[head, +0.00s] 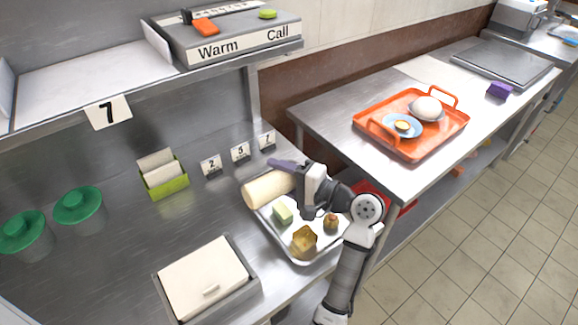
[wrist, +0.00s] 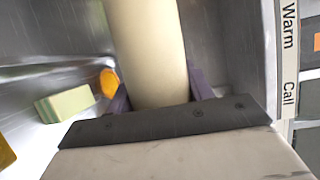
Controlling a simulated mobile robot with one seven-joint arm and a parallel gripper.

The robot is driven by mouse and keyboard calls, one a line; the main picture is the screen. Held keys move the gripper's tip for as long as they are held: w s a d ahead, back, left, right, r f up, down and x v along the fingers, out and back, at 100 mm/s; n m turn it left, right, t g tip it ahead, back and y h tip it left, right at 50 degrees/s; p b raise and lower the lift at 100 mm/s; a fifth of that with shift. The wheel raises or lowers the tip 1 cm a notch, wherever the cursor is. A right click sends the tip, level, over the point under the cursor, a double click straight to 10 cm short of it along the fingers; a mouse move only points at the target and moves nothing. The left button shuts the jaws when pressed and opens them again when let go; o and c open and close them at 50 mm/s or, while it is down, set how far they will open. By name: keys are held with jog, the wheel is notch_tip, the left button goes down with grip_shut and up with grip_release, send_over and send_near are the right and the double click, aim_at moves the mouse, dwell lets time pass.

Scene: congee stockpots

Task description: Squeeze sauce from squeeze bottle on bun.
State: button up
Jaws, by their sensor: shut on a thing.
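My gripper (head: 290,172) has purple fingers and is shut on a thick cream cylinder (head: 268,188), which looks like the squeeze bottle. The bottle is held on its side over the back left of a metal tray (head: 322,262). In the wrist view the bottle (wrist: 150,45) runs up from between the fingers (wrist: 160,95); its nozzle does not show. On the orange tray (head: 413,152) at the right, a large white round thing (head: 427,106) and a small tan round thing (head: 402,125) sit on blue plates. I cannot tell which is the bun.
The metal tray holds a pale green block (head: 282,214), a golden open box (head: 304,240) and a small brown thing (head: 331,222). A shelf (head: 90,85) overhangs the counter. Green-lidded pots (head: 78,205) and a green holder (head: 165,180) stand left. A gap separates the two counters.

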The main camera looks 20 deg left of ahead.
jog(key=m, duration=0.2)
jog(key=m+y, duration=0.1)
jog(key=shift+w+d+r+m+y, duration=0.1)
jog(key=shift+w+d+m+y, duration=0.05)
jog(key=shift+w+m+y, duration=0.2)
jog(key=shift+w+d+r+m+t+y+p, duration=0.15)
jog(key=shift+m+t+p, duration=0.1)
jog(key=shift+m, duration=0.35)
jog(key=shift+r+m+t+y+p, duration=0.15)
jog(key=shift+m+p, duration=0.1)
jog(key=shift+m, duration=0.3)
jog(key=shift+w+d+r+m+t+p, duration=0.15)
jog(key=shift+w+d+m+t+p, duration=0.2)
jog(key=shift+m+p, duration=0.55)
jog(key=m+p, duration=0.1)
jog(key=w+m+t+y+p, duration=0.1)
jog(key=m, duration=0.1)
jog(key=shift+d, duration=0.3)
jog(key=shift+w+d+f+m+t+y, duration=0.15)
jog(key=shift+w+m+t, duration=0.15)
jog(key=shift+m, duration=0.35)
jog(key=shift+w+d+f+m+t+y, duration=0.1)
jog(key=shift+w+m+t, duration=0.15)
jog(key=shift+m, duration=0.4)
jog(key=shift+s, duration=0.1)
jog(key=shift+o, duration=0.7)
jog(key=c, duration=0.4)
